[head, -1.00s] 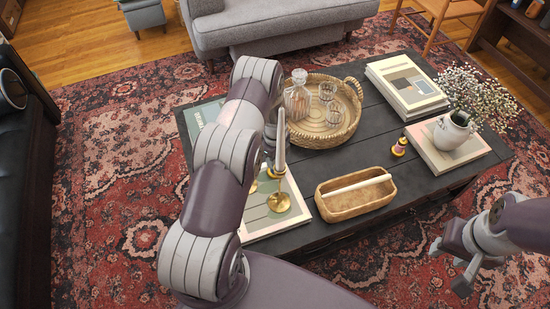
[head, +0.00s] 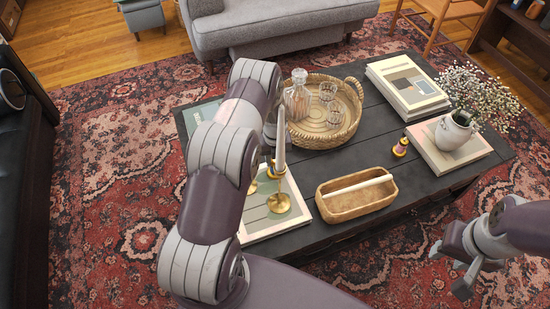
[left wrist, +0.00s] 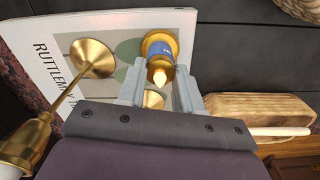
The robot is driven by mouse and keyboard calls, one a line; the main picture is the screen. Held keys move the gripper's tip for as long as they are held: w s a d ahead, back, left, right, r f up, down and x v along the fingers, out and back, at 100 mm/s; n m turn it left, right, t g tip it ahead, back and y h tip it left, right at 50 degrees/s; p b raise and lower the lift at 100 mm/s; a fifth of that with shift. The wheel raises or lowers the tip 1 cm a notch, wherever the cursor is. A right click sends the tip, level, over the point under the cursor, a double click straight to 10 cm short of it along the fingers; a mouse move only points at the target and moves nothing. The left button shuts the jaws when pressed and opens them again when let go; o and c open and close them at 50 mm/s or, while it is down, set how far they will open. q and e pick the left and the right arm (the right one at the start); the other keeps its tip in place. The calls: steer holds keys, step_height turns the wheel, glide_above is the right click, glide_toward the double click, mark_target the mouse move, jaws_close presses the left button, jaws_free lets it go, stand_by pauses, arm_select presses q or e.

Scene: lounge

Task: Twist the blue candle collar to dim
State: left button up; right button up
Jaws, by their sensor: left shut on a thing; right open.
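A gold candle holder with a blue collar (left wrist: 160,50) and a pale candle tip stands between the fingers of my left gripper (left wrist: 160,72) in the left wrist view. The gripper is shut on the collar. In the head view my own arm mostly hides this candle and gripper. A second brass candlestick (head: 279,203) with a tall white candle (head: 281,145) stands just beside it on a book; its wide base (left wrist: 92,58) also shows in the left wrist view. My right gripper (head: 449,268) is open and empty, in front of the table's right side.
A wooden bowl (head: 345,207) holding a white stick lies right of the candlesticks. A wicker tray (head: 350,120) with a decanter is behind. A small gold piece with a pink band (head: 401,147), stacked books (head: 405,85) and a flower vase (head: 452,132) stand further right.

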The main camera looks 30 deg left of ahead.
arm_select(q)
steer(key=shift+m, duration=0.4)
steer(key=o, duration=1.1)
steer(key=shift+c, duration=0.2)
step_height(320, 180, up, 13)
steer(key=p, duration=0.1)
steer(key=shift+f, duration=0.15)
